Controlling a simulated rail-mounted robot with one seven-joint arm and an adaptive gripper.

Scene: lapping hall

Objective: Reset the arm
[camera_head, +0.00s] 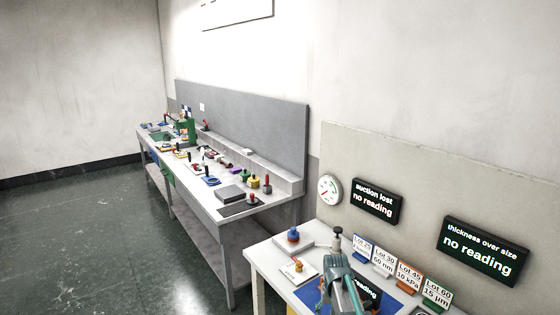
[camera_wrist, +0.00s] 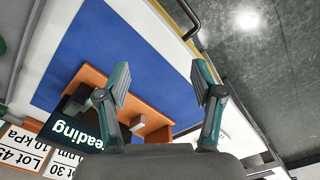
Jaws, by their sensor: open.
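My gripper (camera_wrist: 160,80) is open in the wrist view, its two teal fingers spread apart with nothing between them. It hangs above the near table, over a blue mat (camera_wrist: 115,45) and an orange-brown stand (camera_wrist: 100,75). A small grey block (camera_wrist: 137,122) shows by the left finger, at the stand. In the head view my gripper (camera_head: 341,272) is at the bottom, over the near table (camera_head: 268,262), and it hides part of the blue mat (camera_head: 398,298) and a small black display.
Lot cards (camera_head: 383,262) stand along the wall side of the near table. Two black "no reading" displays (camera_head: 376,202) (camera_head: 485,250) and a round dial (camera_head: 329,189) are on the wall. A long bench (camera_head: 215,200) crowded with small items stands beyond. The floor (camera_head: 80,240) at left is clear.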

